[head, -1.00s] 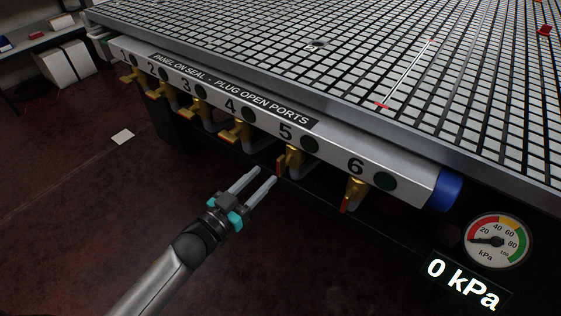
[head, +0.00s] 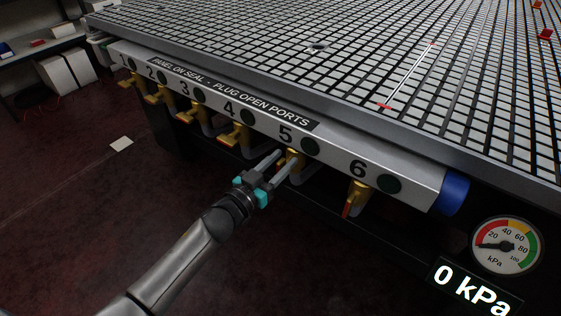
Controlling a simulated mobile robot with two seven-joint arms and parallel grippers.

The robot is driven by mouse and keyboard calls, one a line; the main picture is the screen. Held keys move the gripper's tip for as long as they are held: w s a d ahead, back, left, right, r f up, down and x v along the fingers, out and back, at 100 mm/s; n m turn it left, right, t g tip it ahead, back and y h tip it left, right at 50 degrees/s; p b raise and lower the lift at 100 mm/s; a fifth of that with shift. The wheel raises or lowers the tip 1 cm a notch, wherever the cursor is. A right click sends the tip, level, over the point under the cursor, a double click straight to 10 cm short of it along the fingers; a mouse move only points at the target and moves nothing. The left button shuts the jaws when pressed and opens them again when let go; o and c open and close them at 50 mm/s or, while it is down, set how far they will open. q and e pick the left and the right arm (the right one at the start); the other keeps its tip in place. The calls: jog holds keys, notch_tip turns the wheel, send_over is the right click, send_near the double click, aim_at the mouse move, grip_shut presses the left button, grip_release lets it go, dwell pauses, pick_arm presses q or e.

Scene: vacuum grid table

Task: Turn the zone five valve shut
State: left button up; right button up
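The zone five valve (head: 293,160) is a brass valve under the number 5 on the front rail of the table. Its red handle is mostly hidden by my fingers. My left gripper (head: 280,165) reaches up to it from the lower left, with its two pale fingers apart and their tips at the valve, seemingly on either side of its handle. I cannot tell whether they touch it. My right gripper is not in view.
The zone four valve (head: 236,136) is to the left and the zone six valve (head: 355,197) to the right, its red handle hanging down. The vacuum gauge (head: 507,246) and its display (head: 473,289) read 0 kPa. The grid table (head: 250,62) lies above.

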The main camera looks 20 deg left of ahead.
pick_arm(q)
grip_shut()
